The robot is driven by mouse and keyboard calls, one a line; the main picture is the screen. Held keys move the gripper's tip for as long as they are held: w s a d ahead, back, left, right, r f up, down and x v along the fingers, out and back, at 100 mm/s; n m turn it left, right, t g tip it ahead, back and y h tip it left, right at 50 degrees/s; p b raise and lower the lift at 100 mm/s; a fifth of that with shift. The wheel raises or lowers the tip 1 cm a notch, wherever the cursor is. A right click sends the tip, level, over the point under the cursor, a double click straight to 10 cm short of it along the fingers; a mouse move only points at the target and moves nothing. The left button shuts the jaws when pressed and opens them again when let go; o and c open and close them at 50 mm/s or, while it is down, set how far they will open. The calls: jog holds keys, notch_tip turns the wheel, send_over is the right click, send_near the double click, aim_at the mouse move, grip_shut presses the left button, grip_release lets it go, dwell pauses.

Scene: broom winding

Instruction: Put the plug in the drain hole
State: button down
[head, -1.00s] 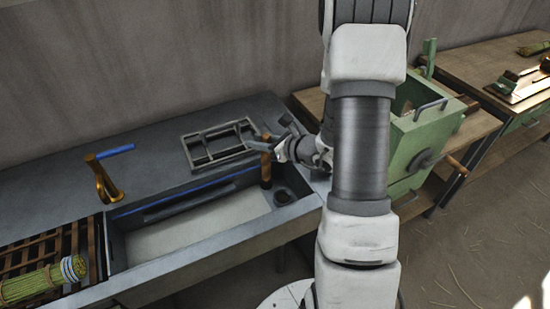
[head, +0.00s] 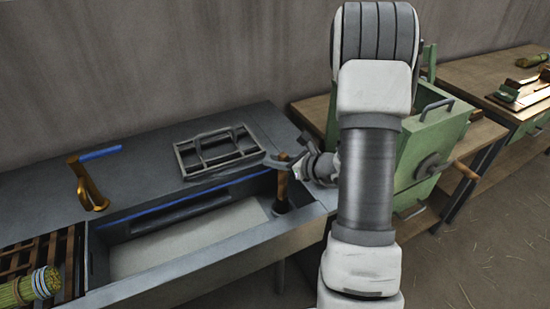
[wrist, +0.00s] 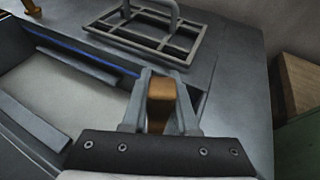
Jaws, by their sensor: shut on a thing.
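The plug (head: 282,185) has an upright brown wooden handle and a dark base. My gripper (head: 283,164) is shut on the top of the handle, over the sink's right end. In the wrist view the brown handle (wrist: 161,92) sits between the two grey fingers (wrist: 161,80). The drain hole is at the right end of the sink (head: 185,238). The plug covers its place in the head view, so I cannot tell whether the base is in the hole or just above it.
A grey wire rack (head: 218,150) lies on the counter behind the sink. A brass tap with a blue lever (head: 88,185) stands at the left. A wooden slatted rack with a bundle of green stalks (head: 35,286) is at the lower left. A green box machine (head: 430,145) stands at the right.

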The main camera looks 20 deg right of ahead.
jog(key=shift+f+b, duration=0.3)
jog(key=shift+f, duration=0.5)
jog(key=shift+f+b, duration=0.6)
jog(key=shift+b, duration=0.4)
dwell(1.0)
jog(key=c, duration=1)
grip_release()
jog(key=shift+o, duration=0.2)
jog(key=shift+s, duration=0.1)
jog(key=p+v, duration=0.2)
jog(key=v, duration=0.9)
jog(key=shift+p, duration=0.35)
